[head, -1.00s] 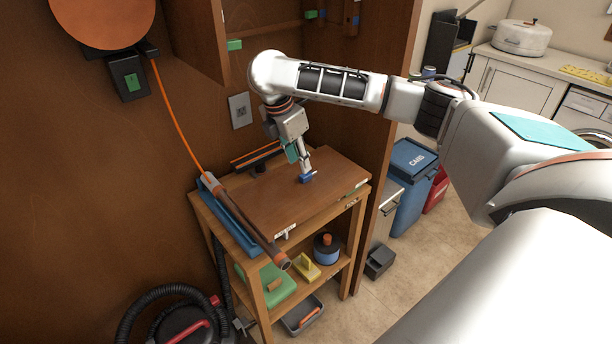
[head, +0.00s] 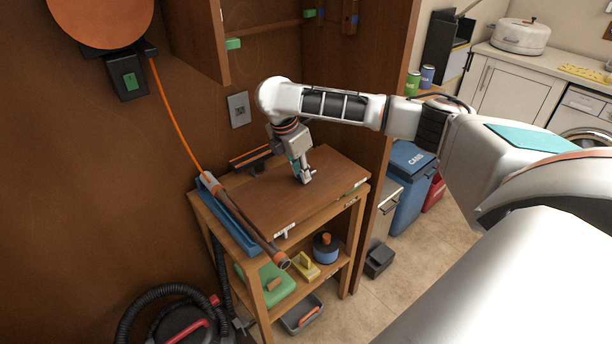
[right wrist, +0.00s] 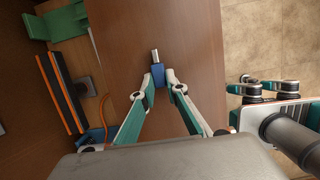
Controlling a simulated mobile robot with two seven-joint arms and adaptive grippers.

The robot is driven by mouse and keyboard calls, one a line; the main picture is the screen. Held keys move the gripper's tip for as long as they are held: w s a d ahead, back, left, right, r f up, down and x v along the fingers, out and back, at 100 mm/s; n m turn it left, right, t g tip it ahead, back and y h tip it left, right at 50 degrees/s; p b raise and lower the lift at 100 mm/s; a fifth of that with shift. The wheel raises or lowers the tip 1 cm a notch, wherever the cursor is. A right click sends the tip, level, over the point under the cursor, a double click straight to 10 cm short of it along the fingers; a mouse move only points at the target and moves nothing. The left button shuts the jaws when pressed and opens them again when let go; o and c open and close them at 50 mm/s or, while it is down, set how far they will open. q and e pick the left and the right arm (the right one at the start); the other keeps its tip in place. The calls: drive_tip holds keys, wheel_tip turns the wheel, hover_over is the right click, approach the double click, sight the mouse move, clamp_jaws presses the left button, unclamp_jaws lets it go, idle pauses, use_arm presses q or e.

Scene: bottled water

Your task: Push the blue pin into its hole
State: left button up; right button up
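The blue pin (right wrist: 158,75) has a blue block-like head and a short metal shaft, which points away from my right gripper in the right wrist view. My right gripper (right wrist: 160,78) has its fingertips close together, one on each side of the blue head, and looks shut on it. In the head view my right gripper (head: 307,178) is low over the brown board (head: 268,206) on the small wooden table, and its fingers mostly hide the pin there. I cannot make out the hole.
A blue rail with a brown tube (head: 246,222) lies along the table's left edge. An orange-and-black bar (head: 252,155) is behind. The wooden cabinet's side panel (head: 388,150) rises to the right of the table. A lower shelf holds a yellow block (head: 306,266) and other items.

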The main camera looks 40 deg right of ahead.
use_arm(q)
drive_tip(key=shift+s+f, duration=0.1)
drive_tip(key=shift+s, duration=0.05)
use_arm(e)
drive_tip(key=shift+r, duration=0.1)
clamp_jaws()
drive_tip(key=shift+r, duration=3.4)
use_arm(q)
drive_tip(key=shift+d, duration=0.3)
